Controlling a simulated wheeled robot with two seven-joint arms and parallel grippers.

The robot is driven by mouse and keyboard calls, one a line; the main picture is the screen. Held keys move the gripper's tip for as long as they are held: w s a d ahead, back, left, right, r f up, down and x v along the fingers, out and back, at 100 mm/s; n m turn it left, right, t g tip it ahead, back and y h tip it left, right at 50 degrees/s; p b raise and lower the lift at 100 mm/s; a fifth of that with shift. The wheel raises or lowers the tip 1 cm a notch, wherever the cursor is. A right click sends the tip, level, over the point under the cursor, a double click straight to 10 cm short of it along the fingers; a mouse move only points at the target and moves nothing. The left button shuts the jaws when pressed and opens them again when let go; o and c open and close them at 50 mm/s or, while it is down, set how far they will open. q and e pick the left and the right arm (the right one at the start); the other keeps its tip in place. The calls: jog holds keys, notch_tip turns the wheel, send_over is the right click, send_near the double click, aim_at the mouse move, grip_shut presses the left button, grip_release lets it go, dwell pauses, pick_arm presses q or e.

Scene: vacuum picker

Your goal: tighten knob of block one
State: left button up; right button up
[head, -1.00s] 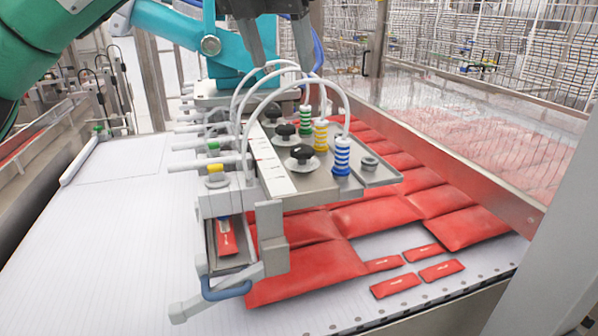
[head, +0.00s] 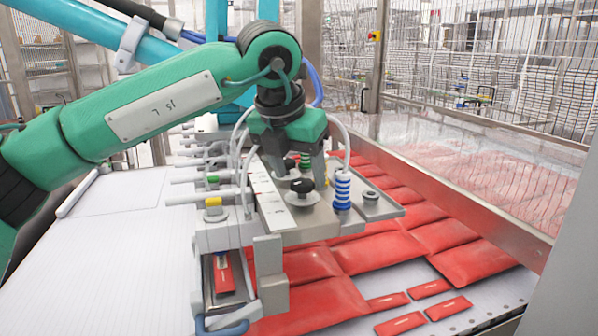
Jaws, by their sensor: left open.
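The vacuum picker head is a grey metal plate (head: 318,225) with suction cups, hoses and black knobs. The near black knob (head: 302,186) sits on a round light base on the plate. My left gripper (head: 296,168) is open and points down over the plate, with its fingers just behind the near knob. It largely hides the far knob, so I cannot tell whether the fingers touch either knob. The blue-and-white bellows cup (head: 342,190) stands to the right. I cannot tell which block is block one. My right gripper is not in view.
Red pouches (head: 375,251) lie under and right of the plate. Small red packets (head: 400,324) lie in front. A clear guard (head: 480,165) with a metal rail is at the right. White hoses (head: 342,137) arch close to the gripper. A white striped surface (head: 110,250) at the left is clear.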

pick_arm(q)
jog(key=shift+w+d+f, duration=0.1)
jog(key=shift+w+f, duration=0.1)
jog(key=shift+f, duration=0.4)
jog(key=c, duration=1)
